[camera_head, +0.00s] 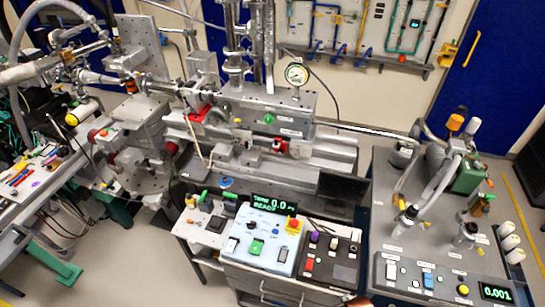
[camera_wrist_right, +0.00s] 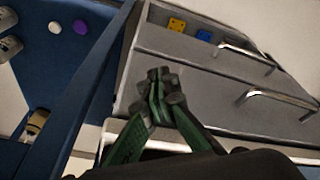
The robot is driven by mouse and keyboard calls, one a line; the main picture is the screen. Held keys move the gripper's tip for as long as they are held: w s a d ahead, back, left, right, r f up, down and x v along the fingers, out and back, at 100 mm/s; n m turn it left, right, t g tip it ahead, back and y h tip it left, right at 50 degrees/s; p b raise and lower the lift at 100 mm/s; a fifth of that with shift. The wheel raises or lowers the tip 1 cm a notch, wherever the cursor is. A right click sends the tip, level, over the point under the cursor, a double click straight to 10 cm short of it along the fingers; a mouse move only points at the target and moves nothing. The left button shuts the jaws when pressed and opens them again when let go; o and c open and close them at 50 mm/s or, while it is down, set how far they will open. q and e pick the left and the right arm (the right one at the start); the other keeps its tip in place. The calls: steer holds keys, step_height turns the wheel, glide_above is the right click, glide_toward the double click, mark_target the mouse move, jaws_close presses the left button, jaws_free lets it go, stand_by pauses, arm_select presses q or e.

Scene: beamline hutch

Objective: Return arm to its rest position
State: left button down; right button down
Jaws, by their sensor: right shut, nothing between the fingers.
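My right gripper (camera_wrist_right: 160,84) shows in the right wrist view. Its green fingers with dark tips are together, with nothing between them. It is in front of a grey drawer cabinet (camera_wrist_right: 195,85); I cannot tell whether the tips touch it. In the head view no right gripper can be made out. My left gripper is not in view.
The cabinet has metal drawer handles (camera_wrist_right: 280,97). A blue panel (camera_wrist_right: 85,85) stands left of my right gripper. In the head view, a blue control box (camera_head: 268,240) and a grey cart (camera_head: 385,215) with valves and a readout stand near the front.

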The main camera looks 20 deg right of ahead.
steer(key=s+f+b, duration=0.1)
steer(key=s+f, duration=0.1)
steer(key=f, duration=0.6)
steer(key=s+f, duration=0.2)
steer(key=f, duration=0.6)
steer(key=s+f+n+g+b, duration=0.1)
steer(key=s+f+g+b, duration=0.1)
steer(key=s+f, duration=1.7)
steer(key=shift+a+f+b, duration=0.45)
steer(key=shift+f, duration=0.35)
steer(key=c, duration=2.7)
jaws_free()
